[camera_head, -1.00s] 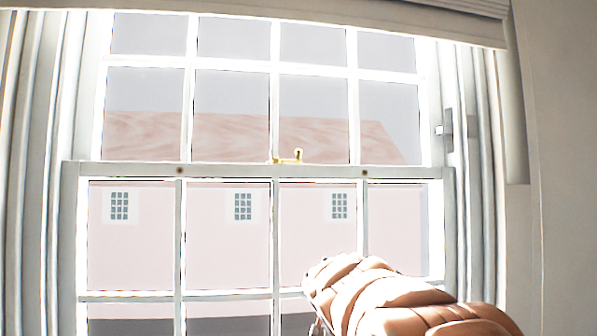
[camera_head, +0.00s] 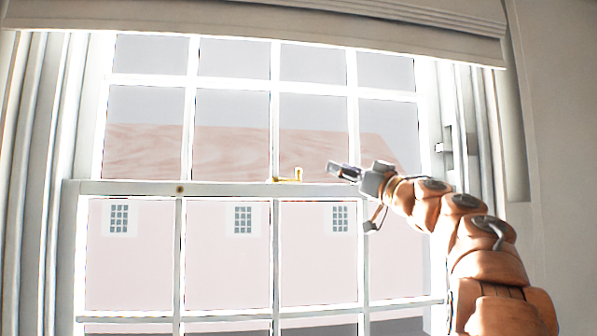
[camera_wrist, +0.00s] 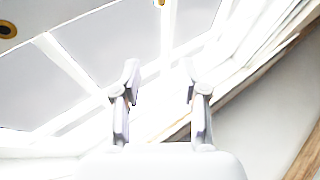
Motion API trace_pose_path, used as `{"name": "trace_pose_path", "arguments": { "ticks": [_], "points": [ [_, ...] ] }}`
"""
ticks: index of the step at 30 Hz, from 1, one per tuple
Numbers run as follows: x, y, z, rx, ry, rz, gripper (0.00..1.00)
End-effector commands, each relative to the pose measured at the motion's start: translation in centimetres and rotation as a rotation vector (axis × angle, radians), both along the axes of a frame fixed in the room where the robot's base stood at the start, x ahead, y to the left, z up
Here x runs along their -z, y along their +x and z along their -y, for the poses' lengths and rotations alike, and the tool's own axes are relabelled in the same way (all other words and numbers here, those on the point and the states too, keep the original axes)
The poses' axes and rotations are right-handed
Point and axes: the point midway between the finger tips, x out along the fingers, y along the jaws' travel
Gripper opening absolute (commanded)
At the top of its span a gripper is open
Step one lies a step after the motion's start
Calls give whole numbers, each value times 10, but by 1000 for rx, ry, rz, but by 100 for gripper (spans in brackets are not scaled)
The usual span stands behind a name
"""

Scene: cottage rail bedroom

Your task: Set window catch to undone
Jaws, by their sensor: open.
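The window catch (camera_head: 287,178) is a small brass piece on top of the meeting rail in the middle of the sash window. Its low part lies along the rail and a short knob stands up at its right end. My gripper (camera_head: 334,168) is to the right of the catch in the head view, at about its height, apart from it and pointing left. In the wrist view the two fingers (camera_wrist: 161,76) are spread with nothing between them. A small brass bit shows at the top edge there; I cannot tell whether it is the catch.
The meeting rail (camera_head: 130,188) runs across the white window, with a dark round fitting (camera_head: 180,189) on its left part. A pale blind (camera_head: 300,18) hangs across the top. A small bracket (camera_head: 443,147) is on the right frame.

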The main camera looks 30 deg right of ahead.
Motion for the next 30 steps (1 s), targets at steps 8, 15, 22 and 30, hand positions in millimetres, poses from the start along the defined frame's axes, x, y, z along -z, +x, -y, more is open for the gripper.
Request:
{"name": "trace_pose_path", "arguments": {
  "ticks": [8,15,22,30],
  "points": [
    [2,36,-7,-6,1,-4,43],
    [2,74,-15,-5,0,-4,43],
    [1,101,-20,-1,2,-3,43],
    [-6,128,-26,-3,0,-3,43]
  ]
}}
